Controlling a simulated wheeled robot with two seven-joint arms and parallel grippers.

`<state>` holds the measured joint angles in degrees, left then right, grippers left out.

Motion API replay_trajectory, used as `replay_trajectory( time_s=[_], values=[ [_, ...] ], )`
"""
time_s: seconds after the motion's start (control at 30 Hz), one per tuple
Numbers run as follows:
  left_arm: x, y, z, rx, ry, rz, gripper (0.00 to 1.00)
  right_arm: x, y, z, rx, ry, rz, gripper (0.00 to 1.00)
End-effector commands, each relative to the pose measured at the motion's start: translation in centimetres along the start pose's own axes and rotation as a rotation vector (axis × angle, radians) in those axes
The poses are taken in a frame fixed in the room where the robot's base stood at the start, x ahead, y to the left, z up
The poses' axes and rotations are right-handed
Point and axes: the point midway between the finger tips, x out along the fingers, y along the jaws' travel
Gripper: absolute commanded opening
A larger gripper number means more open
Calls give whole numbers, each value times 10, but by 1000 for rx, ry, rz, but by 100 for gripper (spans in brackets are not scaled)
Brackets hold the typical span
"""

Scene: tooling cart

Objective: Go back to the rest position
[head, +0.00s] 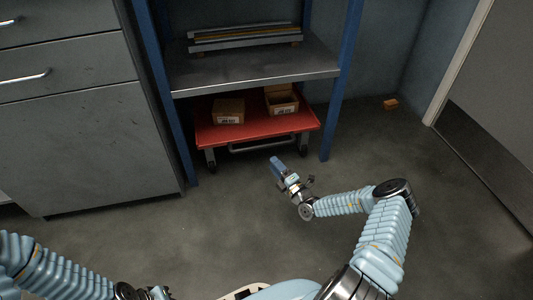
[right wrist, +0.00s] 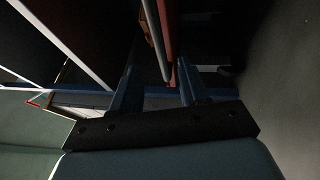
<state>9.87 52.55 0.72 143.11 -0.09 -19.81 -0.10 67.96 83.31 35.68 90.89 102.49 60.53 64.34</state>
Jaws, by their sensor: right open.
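My right gripper (head: 275,160) is in front of the red cart, above the floor, with its arm reaching in from the lower right. In the right wrist view its two blue fingers (right wrist: 157,88) stand apart, and I see nothing held between them. My left arm (head: 50,272) lies along the lower left of the head view. Its far end runs into the bottom edge, and I do not see its gripper's fingers.
The red cart (head: 262,133) holds two cardboard boxes (head: 229,111) under a grey shelf (head: 255,70) with blue posts. Grey drawers (head: 75,120) stand at left, a door (head: 490,110) at right. A small orange block (head: 390,104) lies by the back wall. The floor between is clear.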

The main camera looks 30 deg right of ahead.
Motion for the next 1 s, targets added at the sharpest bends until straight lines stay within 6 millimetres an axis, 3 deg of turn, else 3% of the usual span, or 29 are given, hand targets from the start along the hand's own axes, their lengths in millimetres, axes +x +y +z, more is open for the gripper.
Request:
replay_trajectory(
  time_s=[0.1,0.23,0.77,0.87,0.97,1.0],
  values=[
    [-3,1,0,0,-1,0,0,-17,0,0,0,-1,-1,44],
    [-4,2,0,0,-1,0,0,-26,0,0,1,0,0,44],
    [-4,1,0,0,-1,0,0,-26,0,-1,-1,5,-1,44],
    [-4,1,0,0,-1,0,0,-23,1,-20,-27,66,-8,44],
    [-4,1,0,0,-1,0,0,-18,5,-70,-111,237,-25,44],
    [-4,1,0,0,-1,0,0,-19,6,-99,-165,340,-32,44]
  ],
)
